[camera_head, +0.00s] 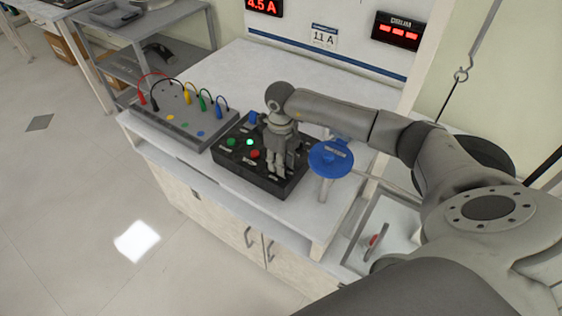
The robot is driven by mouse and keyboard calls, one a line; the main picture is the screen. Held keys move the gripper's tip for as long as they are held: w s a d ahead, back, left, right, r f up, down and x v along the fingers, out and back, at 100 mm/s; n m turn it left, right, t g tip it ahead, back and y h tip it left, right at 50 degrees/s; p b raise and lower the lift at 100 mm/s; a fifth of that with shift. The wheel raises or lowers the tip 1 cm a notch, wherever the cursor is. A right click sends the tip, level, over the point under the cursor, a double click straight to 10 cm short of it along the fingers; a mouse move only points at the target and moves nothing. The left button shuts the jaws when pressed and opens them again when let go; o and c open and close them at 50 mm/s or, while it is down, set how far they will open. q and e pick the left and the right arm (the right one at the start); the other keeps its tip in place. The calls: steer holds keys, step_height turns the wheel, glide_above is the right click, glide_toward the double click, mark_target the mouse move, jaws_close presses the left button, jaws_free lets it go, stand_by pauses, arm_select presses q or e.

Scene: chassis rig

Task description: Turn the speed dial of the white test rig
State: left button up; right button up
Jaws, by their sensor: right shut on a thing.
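The white test rig (208,78) is a bench with a white top and upright back. A black control panel (286,190) sits at its front, with a green button (231,142), a lit green lamp (250,142) and a red button (254,154). My right gripper (276,173) points down over the panel's right half. It is shut on a small control there, apparently the dial, which the fingers hide. I cannot read its setting. My left gripper is not in view.
A blue round wheel (330,157) stands close to the right of the gripper. A grey board (185,118) with several coloured cables lies to the left. Displays (397,32) hang at the back. A tray (381,236) is at lower right.

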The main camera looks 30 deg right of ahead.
steer(key=m, duration=1.2)
steer(key=shift+m, duration=0.3)
stand_by(0.4)
steer(key=o, duration=1.1)
steer(key=shift+c, duration=0.2)
step_height(320, 180, up, 12)
steer(key=shift+r, duration=0.1)
